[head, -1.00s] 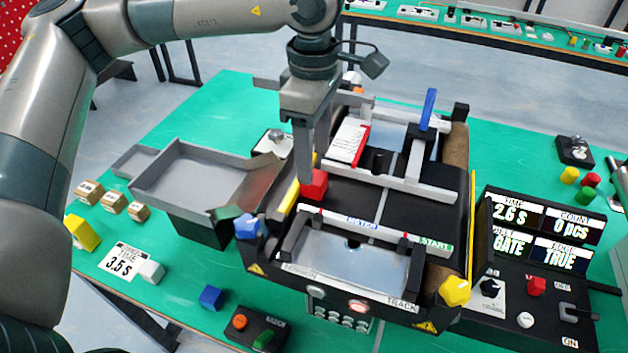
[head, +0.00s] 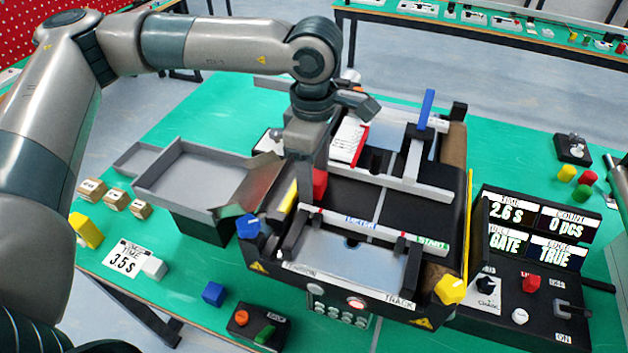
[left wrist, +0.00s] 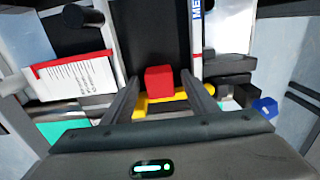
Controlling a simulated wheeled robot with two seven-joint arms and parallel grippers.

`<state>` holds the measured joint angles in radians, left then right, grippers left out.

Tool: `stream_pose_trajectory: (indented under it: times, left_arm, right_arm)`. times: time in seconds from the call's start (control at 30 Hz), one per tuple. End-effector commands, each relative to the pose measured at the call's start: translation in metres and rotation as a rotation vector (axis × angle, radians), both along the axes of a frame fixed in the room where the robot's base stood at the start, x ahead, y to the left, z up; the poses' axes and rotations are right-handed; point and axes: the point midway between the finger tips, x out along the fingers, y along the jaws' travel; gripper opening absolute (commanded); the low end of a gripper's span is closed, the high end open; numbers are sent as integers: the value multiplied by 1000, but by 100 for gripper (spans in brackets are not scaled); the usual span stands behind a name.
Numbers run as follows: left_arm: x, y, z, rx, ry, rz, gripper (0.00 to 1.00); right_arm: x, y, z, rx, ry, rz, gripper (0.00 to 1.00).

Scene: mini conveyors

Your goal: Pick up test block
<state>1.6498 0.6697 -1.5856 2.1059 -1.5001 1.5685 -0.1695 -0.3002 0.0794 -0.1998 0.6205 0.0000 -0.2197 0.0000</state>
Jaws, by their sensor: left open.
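A small red block (head: 319,182), apparently the test block, sits on the dark belt of the mini conveyor (head: 425,215), near its left end by a yellow strip. It also shows in the left wrist view (left wrist: 159,79), ahead of and between the two fingers. My left gripper (head: 307,192) points down at the block from above, open. In the head view one finger stands just left of the block and partly covers it; the other finger is hard to make out. I cannot tell whether either finger touches the block.
A grey tray (head: 160,183) stands left of the conveyor. White rails and a blue upright lever (head: 426,110) rise over the belt. A control box with displays (head: 525,235) stands at the right. Loose blocks, including a blue cube (head: 213,294), lie at the front left.

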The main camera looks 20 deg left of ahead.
Motion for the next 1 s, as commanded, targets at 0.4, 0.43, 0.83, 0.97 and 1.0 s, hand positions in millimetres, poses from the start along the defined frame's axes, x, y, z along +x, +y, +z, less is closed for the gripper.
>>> stream_pose_trajectory:
  times: [0.4, 0.43, 0.83, 0.97, 1.0]
  left_arm:
    - [0, 0, 0, 0, 0, 0, 12]
    - [0, 0, 0, 0, 0, 0, 8]
    - [0, 0, 4, 0, -1, 0, 4]
    - [1, 0, 12, -1, -3, 1, 4]
    - [1, -1, 16, -1, -3, 1, 4]
  right_arm:
    - [0, 0, 0, 0, 0, 1, 31]
    - [0, 0, 0, 0, 0, 1, 31]
    - [0, 0, -3, 0, 1, 1, 31]
    - [0, 0, -9, 0, 1, 1, 31]
    - [0, 0, -12, 0, 1, 1, 31]
